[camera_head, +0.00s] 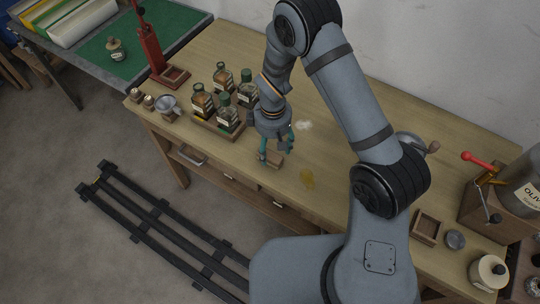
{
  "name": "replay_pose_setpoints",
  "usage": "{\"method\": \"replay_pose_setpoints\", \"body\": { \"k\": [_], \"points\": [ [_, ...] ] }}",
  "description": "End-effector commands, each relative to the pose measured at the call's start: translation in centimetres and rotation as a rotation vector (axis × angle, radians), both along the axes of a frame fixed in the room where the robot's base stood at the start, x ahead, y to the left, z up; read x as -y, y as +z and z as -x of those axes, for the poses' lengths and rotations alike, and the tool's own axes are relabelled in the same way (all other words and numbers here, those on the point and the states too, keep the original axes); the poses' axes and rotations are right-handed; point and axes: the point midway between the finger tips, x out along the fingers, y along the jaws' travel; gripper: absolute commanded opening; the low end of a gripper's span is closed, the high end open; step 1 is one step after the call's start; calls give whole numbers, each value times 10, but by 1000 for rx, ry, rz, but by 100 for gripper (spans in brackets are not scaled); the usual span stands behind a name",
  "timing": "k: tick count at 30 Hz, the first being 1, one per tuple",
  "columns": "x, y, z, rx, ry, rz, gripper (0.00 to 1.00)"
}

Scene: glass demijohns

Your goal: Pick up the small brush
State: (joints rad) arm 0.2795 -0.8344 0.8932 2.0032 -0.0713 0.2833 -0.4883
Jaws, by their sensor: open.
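My gripper (276,153) hangs over the front middle of the wooden workbench (350,150), its teal fingers apart and pointing down. A small brown wooden piece (271,160) lies on the bench at the fingertips, partly hidden by them. It may be the small brush, but it is too small to tell. I cannot tell whether the fingers touch it. I cannot clearly make out a brush elsewhere in the picture.
A wooden tray (206,122) of several green-capped bottles stands left of my gripper. A whitish tuft (305,125) lies to its right, and a yellow translucent patch (307,179) lies near the front edge. A red stand (149,45) is at the far left.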

Motion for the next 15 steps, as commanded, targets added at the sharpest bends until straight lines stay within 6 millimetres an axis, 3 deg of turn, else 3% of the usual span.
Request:
{"method": "replay_pose_setpoints", "body": {
  "k": [9,15],
  "points": [
    [-3,-36,-7,-3,-2,2,64],
    [-3,-44,-7,0,-2,0,64]
  ]
}}
